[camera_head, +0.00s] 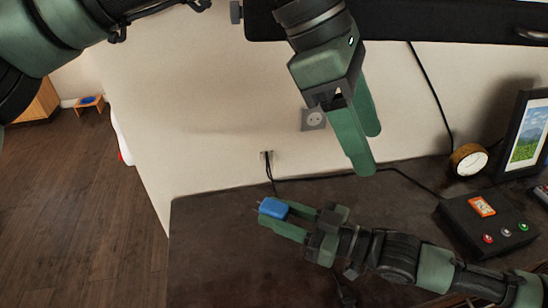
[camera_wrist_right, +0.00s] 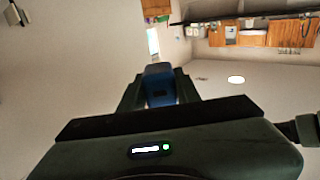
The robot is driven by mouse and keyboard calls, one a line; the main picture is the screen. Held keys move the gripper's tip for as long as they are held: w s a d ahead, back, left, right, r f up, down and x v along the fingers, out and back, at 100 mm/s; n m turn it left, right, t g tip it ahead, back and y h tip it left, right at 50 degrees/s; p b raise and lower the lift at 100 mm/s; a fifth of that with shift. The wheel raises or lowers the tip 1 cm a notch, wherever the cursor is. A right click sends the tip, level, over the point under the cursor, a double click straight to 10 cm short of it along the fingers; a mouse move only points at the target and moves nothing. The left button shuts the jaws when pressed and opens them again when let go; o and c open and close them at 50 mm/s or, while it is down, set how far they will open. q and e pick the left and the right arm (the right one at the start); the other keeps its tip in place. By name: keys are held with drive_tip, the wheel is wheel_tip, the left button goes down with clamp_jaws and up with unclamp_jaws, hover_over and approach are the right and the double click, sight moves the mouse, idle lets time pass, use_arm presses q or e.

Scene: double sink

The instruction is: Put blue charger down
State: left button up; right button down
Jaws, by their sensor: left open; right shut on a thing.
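The blue charger (camera_head: 273,208) is a small blue block with prongs at its left end, in the head view. My right gripper (camera_head: 285,216) is shut on it and holds it over the dark tabletop (camera_head: 215,262) near its left part. Whether the charger touches the tabletop cannot be told. In the right wrist view the charger (camera_wrist_right: 160,84) sits between the fingers of my right gripper (camera_wrist_right: 160,92). My left gripper (camera_head: 366,140) is open and empty, pointing down in front of the wall, above and to the right of the charger.
Another socket with black cables (camera_head: 268,158) is lower on the wall. A black box with buttons (camera_head: 487,226), a round clock (camera_head: 468,160) and a framed picture (camera_head: 525,138) stand at the right. The tabletop's left part is clear.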

sight(274, 206)
use_arm(q)
drive_tip(key=w+a+f+t+y, duration=0.2)
drive_tip(key=w+a+f+y, duration=0.45)
drive_tip(key=a+f, duration=0.4)
drive_tip(key=shift+m+h, duration=0.4)
drive_tip(key=shift+h, duration=0.05)
wheel_tip(274, 206, down, 11)
drive_tip(key=shift+w+a+f, duration=0.1)
drive_tip(key=shift+f, duration=0.05)
drive_tip(key=c, duration=0.7)
drive_tip(key=o, duration=0.7)
wheel_tip(274, 206, up, 12)
